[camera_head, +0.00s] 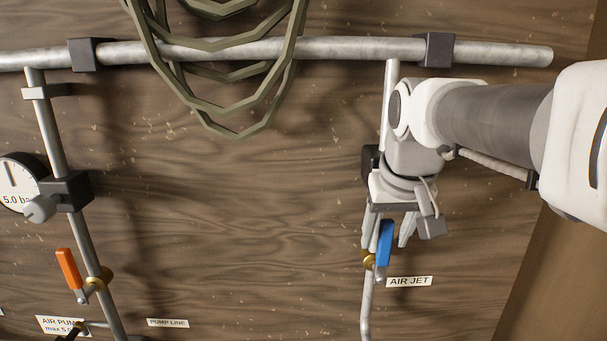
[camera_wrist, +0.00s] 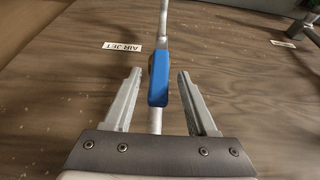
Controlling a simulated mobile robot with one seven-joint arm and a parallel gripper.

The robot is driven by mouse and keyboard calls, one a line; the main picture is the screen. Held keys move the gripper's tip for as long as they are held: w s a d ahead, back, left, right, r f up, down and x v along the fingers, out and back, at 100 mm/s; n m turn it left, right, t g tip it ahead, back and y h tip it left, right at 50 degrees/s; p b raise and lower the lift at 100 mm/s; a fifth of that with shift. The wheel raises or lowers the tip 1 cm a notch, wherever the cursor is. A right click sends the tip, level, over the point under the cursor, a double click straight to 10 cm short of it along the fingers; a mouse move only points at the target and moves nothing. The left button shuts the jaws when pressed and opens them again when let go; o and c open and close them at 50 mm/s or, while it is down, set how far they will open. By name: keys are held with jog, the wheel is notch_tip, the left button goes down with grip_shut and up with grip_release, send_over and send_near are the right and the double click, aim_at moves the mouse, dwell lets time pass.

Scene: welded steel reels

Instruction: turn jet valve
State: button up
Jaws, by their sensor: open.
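The jet valve has a blue lever handle (camera_head: 385,243) and a brass body (camera_head: 369,260) on a thin vertical pipe at the right, beside a white label (camera_head: 409,281) reading AIR JET. The handle stands nearly upright, roughly along the pipe. My gripper (camera_head: 386,243) is open, with one finger on each side of the handle. In the wrist view, the blue handle (camera_wrist: 159,78) lies between the two fingers (camera_wrist: 158,78), with a visible gap on both sides. The brass body is mostly hidden there behind the handle.
A horizontal steel pipe (camera_head: 350,48) crosses the top, with a green hose (camera_head: 232,124) hanging over it. At the left are a pressure gauge (camera_head: 17,184), an orange lever valve (camera_head: 69,268) and a PUMP LINE label (camera_head: 168,323). The wooden board between is clear.

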jog(key=v, duration=1.6)
jog(key=shift+s, duration=0.15)
jog(key=s+f+b, duration=0.1)
jog(key=s+f, duration=0.3)
jog(key=f, duration=0.8)
jog(key=s+f+t+b, duration=0.1)
jog(key=s+f, duration=0.3)
jog(key=f, duration=0.9)
jog(key=shift+s+a+f+b, duration=0.2)
jog(key=shift+a+b, duration=0.1)
jog(key=shift+b, duration=0.1)
